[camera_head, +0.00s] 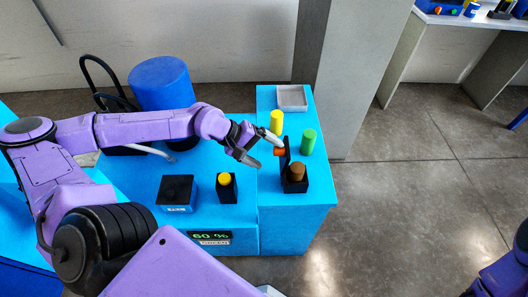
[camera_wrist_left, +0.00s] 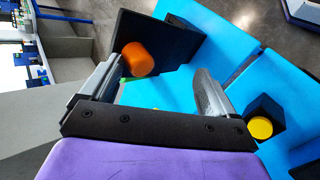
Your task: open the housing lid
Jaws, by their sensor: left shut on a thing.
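The black housing (camera_head: 296,185) stands on the right blue block, with a brown round part (camera_head: 297,171) in it. Its black lid (camera_head: 286,158) stands upright at the housing's left side, and also shows in the left wrist view (camera_wrist_left: 172,42). The lid's orange knob (camera_head: 280,152) faces left, towards my left gripper (camera_head: 268,153). The left gripper is shut on the orange knob (camera_wrist_left: 138,59). One finger lies close along the knob; the other finger appears farther off, and its contact is not clear. My right gripper is not visible.
A yellow cylinder (camera_head: 276,122) and a green cylinder (camera_head: 308,141) stand behind the housing, near a grey tray (camera_head: 291,98). A black holder with a yellow top (camera_head: 225,180) and a dark box (camera_head: 176,193) stand left. A display reads 60 %.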

